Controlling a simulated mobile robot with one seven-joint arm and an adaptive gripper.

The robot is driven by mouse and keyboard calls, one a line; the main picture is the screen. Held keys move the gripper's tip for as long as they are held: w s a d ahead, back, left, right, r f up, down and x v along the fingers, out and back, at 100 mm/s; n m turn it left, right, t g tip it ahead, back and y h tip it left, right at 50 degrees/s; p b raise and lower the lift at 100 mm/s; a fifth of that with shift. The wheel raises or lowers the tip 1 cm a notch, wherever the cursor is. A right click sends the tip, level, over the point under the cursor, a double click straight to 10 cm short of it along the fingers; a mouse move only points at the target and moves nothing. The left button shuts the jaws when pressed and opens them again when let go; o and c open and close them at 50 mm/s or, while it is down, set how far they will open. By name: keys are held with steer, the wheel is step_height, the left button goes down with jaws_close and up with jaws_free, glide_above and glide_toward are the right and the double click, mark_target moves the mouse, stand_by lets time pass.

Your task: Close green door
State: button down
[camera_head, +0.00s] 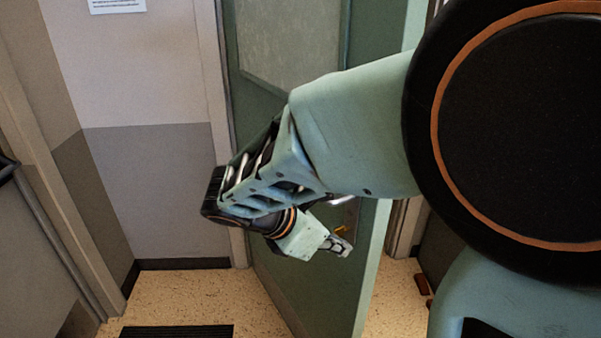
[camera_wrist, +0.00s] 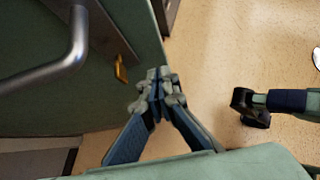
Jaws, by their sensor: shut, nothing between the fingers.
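The green door (camera_head: 290,290) stands ajar in the head view, with a gap at its right edge. Its upper part has a paler panel (camera_head: 295,45). My arm covers much of its middle. In the wrist view the door (camera_wrist: 40,20) fills the upper left, with a silver lever handle (camera_wrist: 72,62) and a brass key or latch piece (camera_wrist: 121,68) below it on a metal plate. My gripper (camera_head: 342,246) is shut and empty, in front of the door near its free edge. In the wrist view the shut fingertips (camera_wrist: 158,74) appear beside that edge; I cannot tell if they touch it.
A two-tone wall (camera_head: 165,180) is left of the door, with another grey door (camera_head: 30,250) at the far left. A dark mat (camera_head: 178,331) lies on the speckled floor (camera_head: 215,290). Floor shows past the door's right edge, beside a door frame (camera_head: 406,225).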

mark_target(367, 244)
steer(key=shift+w+d+f, duration=0.1)
steer(key=shift+w+d, duration=0.25)
steer(key=shift+d, duration=0.35)
steer(key=shift+w+d+f, duration=0.1)
steer(key=shift+w+d, duration=0.25)
steer(key=shift+d, duration=0.3)
steer(key=shift+w+d+f, duration=0.1)
steer(key=shift+w+d, duration=0.25)
steer(key=shift+d, duration=0.35)
